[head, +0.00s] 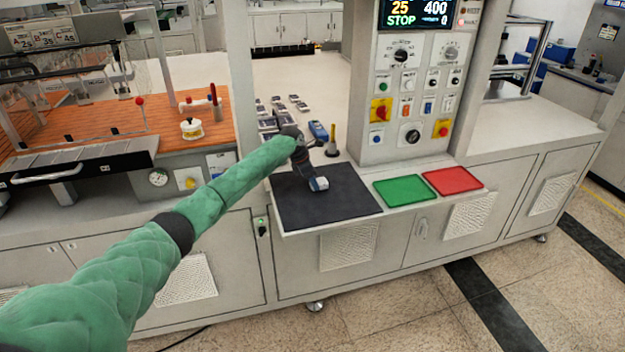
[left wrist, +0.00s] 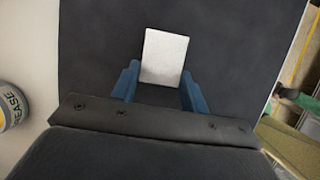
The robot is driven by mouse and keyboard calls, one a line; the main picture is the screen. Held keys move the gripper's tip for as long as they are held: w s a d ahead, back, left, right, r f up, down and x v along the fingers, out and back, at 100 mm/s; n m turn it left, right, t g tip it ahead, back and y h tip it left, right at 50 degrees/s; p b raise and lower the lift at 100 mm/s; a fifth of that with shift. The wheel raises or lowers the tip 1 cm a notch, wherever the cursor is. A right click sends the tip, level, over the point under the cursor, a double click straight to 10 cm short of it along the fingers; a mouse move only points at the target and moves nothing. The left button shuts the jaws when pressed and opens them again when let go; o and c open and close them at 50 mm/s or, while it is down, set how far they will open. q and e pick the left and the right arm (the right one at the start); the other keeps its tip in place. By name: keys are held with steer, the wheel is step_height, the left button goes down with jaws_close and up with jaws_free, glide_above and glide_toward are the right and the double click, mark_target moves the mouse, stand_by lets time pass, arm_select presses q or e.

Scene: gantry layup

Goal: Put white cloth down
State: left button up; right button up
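My left gripper (head: 318,183) hangs over the black mat (head: 345,205), its fingers pointing down. In the left wrist view, the white cloth (left wrist: 164,55) is a small pale rectangle between the blue fingertips of the left gripper (left wrist: 160,88). Both fingers appear to press on its sides. In the head view the white cloth (head: 320,184) is a small white patch at the gripper's tip. Dark mat (left wrist: 90,45) surrounds it in the wrist view. I cannot tell whether the cloth touches the mat. My right gripper is not in the head view.
A green tray (head: 403,190) and a red tray (head: 453,180) lie right of the mat. A control panel (head: 410,95) rises behind them. A blue item (head: 318,130) and a yellow-topped post (head: 333,140) stand behind the mat. A grease can (left wrist: 12,108) shows at the wrist view's left.

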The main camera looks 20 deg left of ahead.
arm_select(q)
steer(key=o, duration=0.4)
steer(key=shift+o, duration=0.2)
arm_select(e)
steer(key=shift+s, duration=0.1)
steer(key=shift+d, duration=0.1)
arm_select(q)
steer(key=shift+s+a+r+b, duration=0.1)
steer(key=shift+a+r+b, duration=0.2)
steer(key=shift+r, duration=0.3)
steer(key=b+v, duration=0.1)
steer(key=v, duration=0.3)
steer(key=shift+s+r+b, duration=0.1)
steer(key=shift+r+b, duration=0.1)
steer(key=shift+b, duration=0.2)
steer(key=b+v, duration=0.1)
steer(key=v, duration=0.5)
steer(key=shift+r+b, duration=0.25)
steer(key=shift+b, duration=0.05)
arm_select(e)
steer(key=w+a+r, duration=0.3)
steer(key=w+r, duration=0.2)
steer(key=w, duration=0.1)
arm_select(q)
steer(key=shift+s, duration=0.1)
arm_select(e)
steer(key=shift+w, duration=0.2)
